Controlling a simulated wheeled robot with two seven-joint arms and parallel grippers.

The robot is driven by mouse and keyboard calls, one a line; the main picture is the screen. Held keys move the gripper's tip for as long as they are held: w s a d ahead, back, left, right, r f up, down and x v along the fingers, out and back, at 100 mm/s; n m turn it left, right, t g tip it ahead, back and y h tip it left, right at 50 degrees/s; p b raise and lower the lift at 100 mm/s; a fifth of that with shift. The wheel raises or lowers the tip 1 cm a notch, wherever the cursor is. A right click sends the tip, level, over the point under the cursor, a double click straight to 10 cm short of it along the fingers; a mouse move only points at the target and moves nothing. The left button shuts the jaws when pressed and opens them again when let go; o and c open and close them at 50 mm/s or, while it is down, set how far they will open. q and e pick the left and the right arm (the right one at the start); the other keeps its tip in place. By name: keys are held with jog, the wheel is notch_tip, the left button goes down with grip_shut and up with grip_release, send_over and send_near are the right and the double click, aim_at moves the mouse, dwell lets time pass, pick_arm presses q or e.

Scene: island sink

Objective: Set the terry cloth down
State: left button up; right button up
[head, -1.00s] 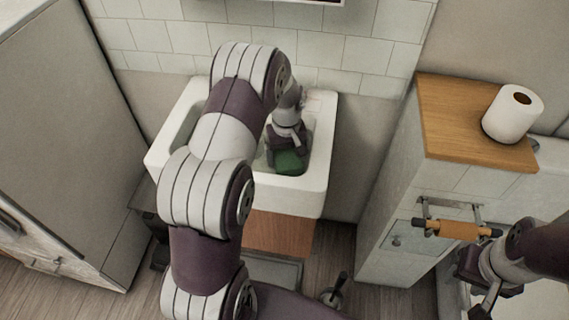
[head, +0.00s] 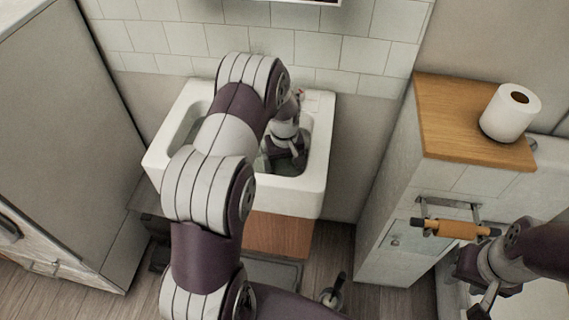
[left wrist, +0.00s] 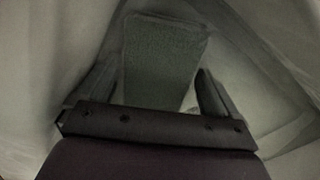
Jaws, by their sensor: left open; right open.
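The terry cloth (left wrist: 165,55) shows in the left wrist view as a dark green, rough-textured oblong inside the pale sink basin. My left gripper (left wrist: 160,92) is open, with one finger on each side of the cloth's near part. I cannot tell whether the fingers touch it. In the head view my left gripper (head: 286,160) reaches down into the right part of the white sink (head: 310,185), and the arm and gripper hide most or all of the cloth. My right gripper (head: 482,290) is open and empty at the lower right, away from the sink.
A cabinet with a wooden top (head: 455,125) stands to the right of the sink, carrying a paper roll (head: 510,112). A bar with an orange-brown grip (head: 458,229) sticks out of its front near my right gripper. A tall grey cabinet (head: 60,130) stands left.

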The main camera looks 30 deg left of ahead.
aim_at(284, 165)
pick_arm(q)
notch_tip(284, 165, up, 12)
pick_arm(e)
jog(key=shift+r, duration=0.15)
pick_arm(q)
jog(key=shift+f, duration=0.15)
pick_arm(e)
jog(key=shift+s, duration=0.1)
